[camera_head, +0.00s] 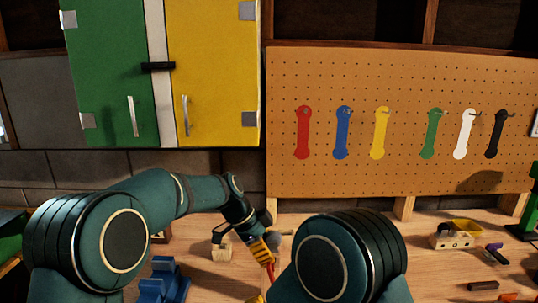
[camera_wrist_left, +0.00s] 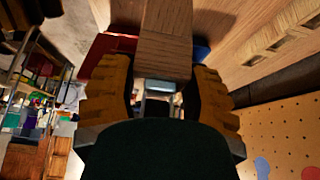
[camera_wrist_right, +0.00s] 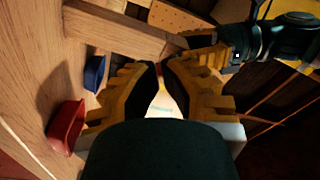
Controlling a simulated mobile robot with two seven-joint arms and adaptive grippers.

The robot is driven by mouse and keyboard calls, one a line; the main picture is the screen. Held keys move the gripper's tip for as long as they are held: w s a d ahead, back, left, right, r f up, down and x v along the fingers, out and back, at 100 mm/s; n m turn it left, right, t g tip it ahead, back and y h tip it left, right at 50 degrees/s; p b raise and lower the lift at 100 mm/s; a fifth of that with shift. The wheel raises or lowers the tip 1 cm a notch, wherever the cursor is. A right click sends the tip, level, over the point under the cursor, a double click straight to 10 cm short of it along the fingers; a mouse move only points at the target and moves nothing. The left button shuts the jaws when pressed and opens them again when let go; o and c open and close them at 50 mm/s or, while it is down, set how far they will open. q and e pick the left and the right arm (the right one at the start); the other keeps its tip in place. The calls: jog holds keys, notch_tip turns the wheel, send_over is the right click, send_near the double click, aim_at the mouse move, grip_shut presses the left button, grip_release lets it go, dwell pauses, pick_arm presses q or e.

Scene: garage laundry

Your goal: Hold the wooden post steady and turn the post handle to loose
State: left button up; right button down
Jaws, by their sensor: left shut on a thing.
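The wooden post (camera_wrist_left: 165,45) runs between the fingers of my left gripper (camera_wrist_left: 165,75), which is shut on it. In the head view my left gripper (camera_head: 260,248) is low over the bench, and a narrow red piece (camera_head: 269,267) shows just below it. In the right wrist view the post (camera_wrist_right: 115,30) lies across the top, with my left gripper at its right end. My right gripper (camera_wrist_right: 160,75) has its tips close together, with a small reddish bit showing between them; whether it grips this is unclear. I cannot make out the post handle for certain.
A red part (camera_wrist_right: 66,125) and a blue part (camera_wrist_right: 95,72) stand near the post. The bench (camera_head: 415,265) also bears a blue stand (camera_head: 163,280) and a yellow-topped wooden box (camera_head: 455,237). Cabinets (camera_head: 212,80) and a pegboard (camera_head: 400,75) with coloured hanging pieces are behind.

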aim_at(271, 270)
jog(key=shift+s, duration=0.6)
jog(key=c, duration=1.7)
grip_release()
jog(key=shift+r, duration=0.1)
grip_shut()
jog(key=w+a+r, duration=0.1)
jog(key=w+r, duration=0.2)
jog(key=w, duration=0.3)
jog(key=shift+a, duration=0.4)
jog(key=shift+d, duration=0.6)
jog(key=shift+d+f, duration=0.15)
jog(key=shift+f, duration=0.45)
jog(key=shift+d+f, duration=0.2)
jog(key=shift+f, duration=0.1)
